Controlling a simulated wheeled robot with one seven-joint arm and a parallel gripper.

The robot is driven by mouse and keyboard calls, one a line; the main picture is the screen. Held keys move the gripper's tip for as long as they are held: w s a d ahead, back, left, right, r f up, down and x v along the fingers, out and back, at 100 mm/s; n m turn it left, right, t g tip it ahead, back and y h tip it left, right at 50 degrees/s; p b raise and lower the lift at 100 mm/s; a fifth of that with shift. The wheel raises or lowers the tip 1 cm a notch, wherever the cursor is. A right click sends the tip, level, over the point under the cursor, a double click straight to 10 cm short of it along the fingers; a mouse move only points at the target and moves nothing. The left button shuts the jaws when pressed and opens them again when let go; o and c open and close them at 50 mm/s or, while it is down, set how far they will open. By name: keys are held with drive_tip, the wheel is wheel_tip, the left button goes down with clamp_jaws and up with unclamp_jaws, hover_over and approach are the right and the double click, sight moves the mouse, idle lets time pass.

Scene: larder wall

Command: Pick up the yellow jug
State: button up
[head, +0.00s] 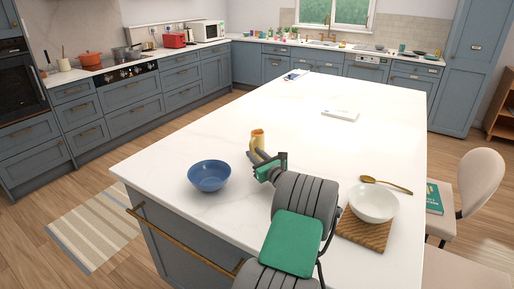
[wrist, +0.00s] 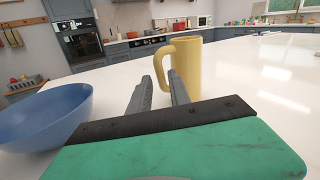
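The yellow jug (head: 257,139) stands upright on the white island top, just beyond my gripper (head: 268,163) in the head view. In the wrist view the jug (wrist: 187,66) is ahead and a little right, with its handle on its left side. My gripper (wrist: 161,85) is open, its two fingers apart. The right finger overlaps the lower part of the handle side in the picture. I cannot tell whether it touches the jug. The jug's lower part is partly hidden by the gripper in the head view.
A blue bowl (head: 209,176) stands close to the left of my gripper, also large in the wrist view (wrist: 42,117). A white bowl (head: 374,203) on a wooden board (head: 364,232) and a golden spoon (head: 386,184) are at right. The island top behind the jug is mostly clear.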

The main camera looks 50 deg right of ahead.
drive_tip(key=shift+w+d, duration=0.25)
drive_tip(key=shift+w, duration=0.35)
drive_tip(key=shift+s, duration=0.1)
drive_tip(key=shift+c, duration=0.2)
clamp_jaws()
drive_tip(key=shift+r, duration=0.15)
idle(0.5)
